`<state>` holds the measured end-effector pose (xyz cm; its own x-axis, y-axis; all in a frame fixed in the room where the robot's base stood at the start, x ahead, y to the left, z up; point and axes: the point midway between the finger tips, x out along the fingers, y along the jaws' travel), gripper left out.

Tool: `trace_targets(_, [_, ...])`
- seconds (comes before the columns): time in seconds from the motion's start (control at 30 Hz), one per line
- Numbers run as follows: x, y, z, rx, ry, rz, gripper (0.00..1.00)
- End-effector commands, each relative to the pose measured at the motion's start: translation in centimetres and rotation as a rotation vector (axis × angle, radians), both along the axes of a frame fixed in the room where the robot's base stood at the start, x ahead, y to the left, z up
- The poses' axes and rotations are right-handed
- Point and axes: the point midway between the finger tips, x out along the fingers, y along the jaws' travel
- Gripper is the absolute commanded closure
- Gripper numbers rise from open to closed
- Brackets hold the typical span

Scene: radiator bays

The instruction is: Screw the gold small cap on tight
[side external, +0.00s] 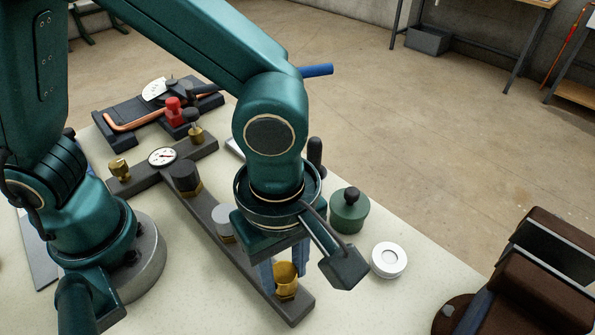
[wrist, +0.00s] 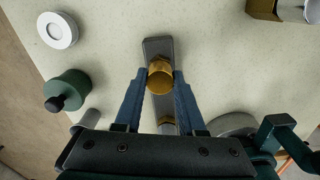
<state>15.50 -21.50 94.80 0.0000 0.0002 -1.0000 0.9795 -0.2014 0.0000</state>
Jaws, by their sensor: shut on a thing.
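The gold small cap (side external: 286,272) is at the near end of the grey bar (side external: 295,312), on a brass fitting (side external: 287,290). In the wrist view the gold cap (wrist: 160,72) sits near the bar's rounded end (wrist: 158,46). My gripper (side external: 284,265) points down over that end. Its two blue fingers (wrist: 160,80) stand on either side of the cap, shut on it. From the side the near finger hides part of the cap. How far the cap is threaded on cannot be told.
A dark cap (side external: 184,177) and a grey cap (side external: 224,222) stand along the same bar. A green lidded pot (side external: 350,210) and a white round disc (side external: 389,260) sit right of it. A gauge (side external: 162,157) and a red knob (side external: 174,110) are further back.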

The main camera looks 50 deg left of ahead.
Motion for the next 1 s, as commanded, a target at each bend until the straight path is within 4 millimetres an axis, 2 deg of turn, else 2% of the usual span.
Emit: trace_targets(1.0, [-0.02, -0.03, -0.09, -0.001, 0.000, -1.423, 1.00])
